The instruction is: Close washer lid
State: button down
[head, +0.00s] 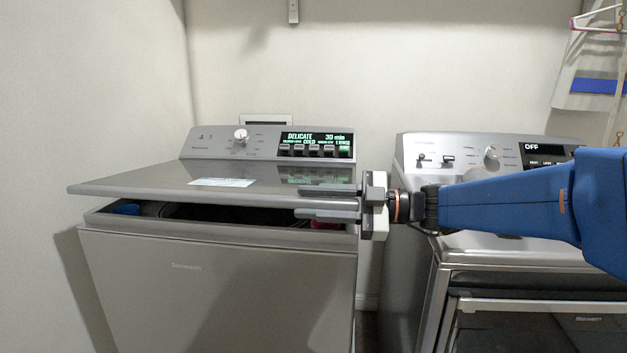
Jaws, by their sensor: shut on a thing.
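The washer (215,280) stands at the left with its lid (165,183) tilted a little open. A dark gap shows between the lid's front edge and the tub rim (90,217). Blue and red items show at the two ends of the opening; the inside is mostly dark. My gripper (330,202) reaches in from the right. Its two fingers lie one above and one below the lid's right edge, shut on the lid near its front right corner.
A second machine (470,245) with a panel reading OFF stands to the right, beneath my arm. A narrow gap separates the two machines. The washer's control panel (270,143) is lit behind the lid. Walls stand behind and at left. Clothing hangs (590,75) at upper right.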

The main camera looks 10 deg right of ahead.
jog(key=shift+w+d+f, duration=0.1)
jog(key=shift+w+f, duration=0.1)
jog(key=shift+f, duration=0.15)
jog(key=c, duration=1.7)
grip_release()
jog(key=shift+w, duration=0.15)
jog(key=shift+o, duration=0.2)
notch_tip(320, 180, up, 10)
jog(key=shift+r, duration=0.1)
